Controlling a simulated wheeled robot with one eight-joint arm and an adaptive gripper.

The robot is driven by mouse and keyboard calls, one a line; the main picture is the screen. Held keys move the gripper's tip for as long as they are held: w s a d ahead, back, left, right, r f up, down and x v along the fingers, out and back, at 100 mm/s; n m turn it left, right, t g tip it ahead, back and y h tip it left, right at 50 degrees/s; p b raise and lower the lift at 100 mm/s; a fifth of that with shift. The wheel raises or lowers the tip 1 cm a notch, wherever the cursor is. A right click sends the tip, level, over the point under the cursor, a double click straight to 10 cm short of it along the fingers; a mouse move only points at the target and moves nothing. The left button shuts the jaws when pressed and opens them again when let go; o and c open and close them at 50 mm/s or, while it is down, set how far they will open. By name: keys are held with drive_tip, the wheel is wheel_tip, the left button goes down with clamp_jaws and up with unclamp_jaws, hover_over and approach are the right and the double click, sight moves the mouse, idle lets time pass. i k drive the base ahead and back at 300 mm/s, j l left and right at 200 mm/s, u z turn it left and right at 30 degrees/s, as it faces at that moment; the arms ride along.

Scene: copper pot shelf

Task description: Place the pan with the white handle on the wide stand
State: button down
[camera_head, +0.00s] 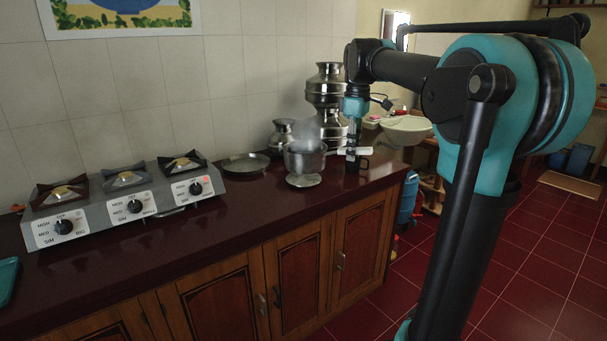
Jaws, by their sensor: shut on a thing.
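The metal pan (304,160) is a silver-grey pot with steam rising from it, near the right part of the counter. Its white handle (358,151) points right. My gripper (352,156) is shut on the handle, pointing down. The pan is upright, directly above a small round silver stand or dish (303,181); I cannot tell whether they touch. A three-burner stove (132,206) stands to the left, with three dark square pan supports on top. I cannot tell which of these is the wide stand.
A flat round metal plate (246,163) lies between stove and pan. Stacked metal pots (328,88) and a smaller pot (282,135) stand behind the pan. A pale bowl (406,130) is at the right. The counter front (240,212) is clear.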

sight(317, 181)
drive_tip(key=i, duration=1.1)
